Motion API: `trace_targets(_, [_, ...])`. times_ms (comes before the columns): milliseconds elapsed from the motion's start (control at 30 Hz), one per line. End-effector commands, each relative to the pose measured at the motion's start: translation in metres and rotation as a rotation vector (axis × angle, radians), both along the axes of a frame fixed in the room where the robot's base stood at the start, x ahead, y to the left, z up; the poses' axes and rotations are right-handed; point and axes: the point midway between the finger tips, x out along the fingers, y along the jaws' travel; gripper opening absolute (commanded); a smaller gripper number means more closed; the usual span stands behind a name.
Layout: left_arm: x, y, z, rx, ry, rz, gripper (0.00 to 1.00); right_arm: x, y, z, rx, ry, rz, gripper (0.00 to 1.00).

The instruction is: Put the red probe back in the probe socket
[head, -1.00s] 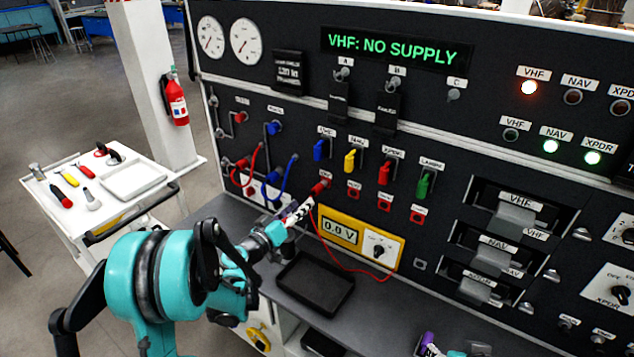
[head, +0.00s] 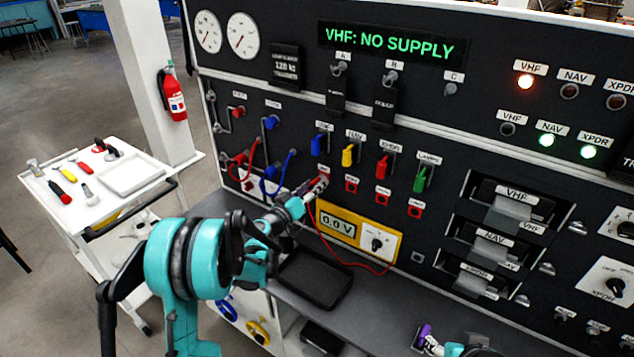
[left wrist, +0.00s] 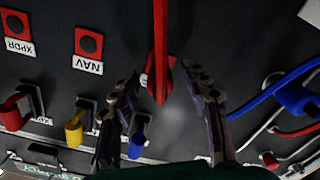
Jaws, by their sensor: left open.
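The red probe (left wrist: 160,84) stands at the dark panel in the left wrist view, in the row of red test points beside the NAV one. Its red cable (left wrist: 161,30) runs up out of that view. My left gripper (left wrist: 164,76) is open, one finger on each side of the probe, with gaps showing. In the head view, my left gripper (head: 318,184) is at the panel and mostly hides the probe. The cable (head: 345,263) loops down below the yellow meter (head: 338,226), which reads 0.0 V. My right gripper (head: 427,338) is low at the bottom edge; its jaw state is unclear.
A black tray (head: 314,278) lies on the bench below. Blue and red leads (head: 283,175) hang left of my gripper. A white tool cart (head: 100,190) stands left.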

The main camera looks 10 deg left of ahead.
Motion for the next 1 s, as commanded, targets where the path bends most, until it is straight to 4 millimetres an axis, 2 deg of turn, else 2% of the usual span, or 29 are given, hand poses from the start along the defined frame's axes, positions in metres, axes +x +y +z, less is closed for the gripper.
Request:
trace_targets(867, [-0.0002,-0.0001,0.0001,0.0,0.0,0.0,0.47,0.0,0.0,-0.0062,0.0,0.0,0.0,0.53])
trace_targets(1000, [-0.0002,-0.0001,0.0001,0.0,0.0,0.0,0.1,0.0,0.0,-0.0062,0.0,0.0,0.0,0.53])
